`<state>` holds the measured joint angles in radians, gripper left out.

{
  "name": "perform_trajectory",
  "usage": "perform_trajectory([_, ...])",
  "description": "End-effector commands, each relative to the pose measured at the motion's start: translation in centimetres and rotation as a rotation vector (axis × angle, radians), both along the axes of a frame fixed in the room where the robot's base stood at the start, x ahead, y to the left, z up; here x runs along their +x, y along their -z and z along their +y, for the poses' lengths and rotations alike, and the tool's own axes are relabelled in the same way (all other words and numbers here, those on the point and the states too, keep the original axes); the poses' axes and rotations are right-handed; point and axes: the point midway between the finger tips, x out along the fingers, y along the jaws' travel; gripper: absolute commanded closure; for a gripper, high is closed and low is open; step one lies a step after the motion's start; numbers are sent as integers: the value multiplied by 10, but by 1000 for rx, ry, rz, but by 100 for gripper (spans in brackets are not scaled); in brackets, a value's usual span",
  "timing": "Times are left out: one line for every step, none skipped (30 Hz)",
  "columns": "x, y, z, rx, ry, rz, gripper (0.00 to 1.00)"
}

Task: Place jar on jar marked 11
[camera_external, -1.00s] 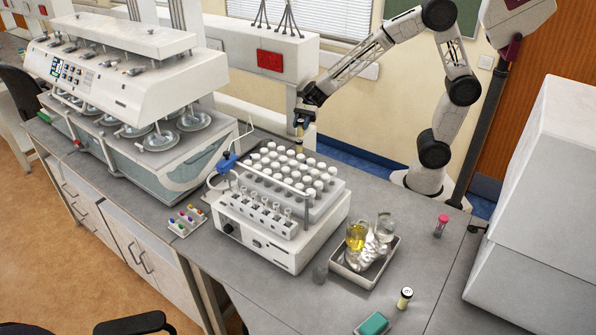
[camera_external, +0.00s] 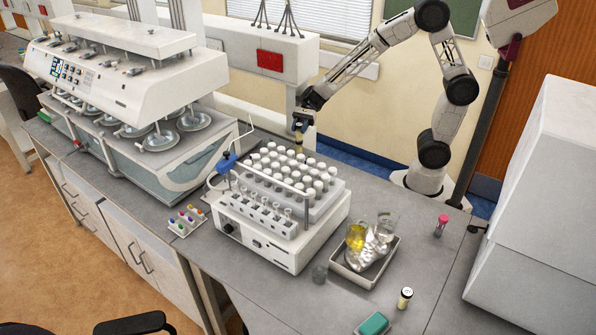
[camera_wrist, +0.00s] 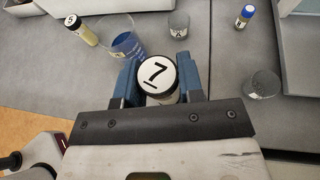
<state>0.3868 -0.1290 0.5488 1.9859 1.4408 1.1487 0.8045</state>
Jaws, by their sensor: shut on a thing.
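My gripper (camera_wrist: 158,84) is shut on a jar (camera_wrist: 157,74) whose white lid with a dark rim reads 7, underlined. The jar sits upright between the blue fingers in the wrist view, its lower body mostly hidden. In the external view my gripper (camera_external: 301,122) is small, behind the white machine with vials, with the pale held jar below it. I cannot make out a jar marked 11. A small white jar (camera_external: 405,298) with a dark mark stands at the front right of the bench.
A blue beaker (camera_wrist: 125,42) stands just beyond the held jar. The white machine (camera_external: 275,252) holds many vials. A tray (camera_external: 352,279) holds glassware. Some grey bench between them is bare.

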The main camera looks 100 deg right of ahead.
Motion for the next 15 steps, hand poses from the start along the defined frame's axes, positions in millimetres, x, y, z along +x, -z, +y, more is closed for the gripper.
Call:
perform_trajectory([0,2,0,0,0,0,89])
perform_trajectory([0,2,0,0,0,0,89])
perform_trajectory([0,3,0,0,0,0,89])
perform_trajectory([0,3,0,0,0,0,89])
perform_trajectory([0,3,0,0,0,0,89])
perform_trajectory([0,3,0,0,0,0,89])
perform_trajectory([0,3,0,0,0,0,89])
perform_trajectory([0,3,0,0,0,0,89])
perform_trajectory([0,3,0,0,0,0,89])
perform_trajectory([0,3,0,0,0,0,89])
perform_trajectory([0,3,0,0,0,0,89])
perform_trajectory([0,3,0,0,0,0,89])
perform_trajectory([0,4,0,1,0,1,89])
perform_trajectory([0,5,0,1,0,1,89])
perform_trajectory([0,6,0,1,0,1,89])
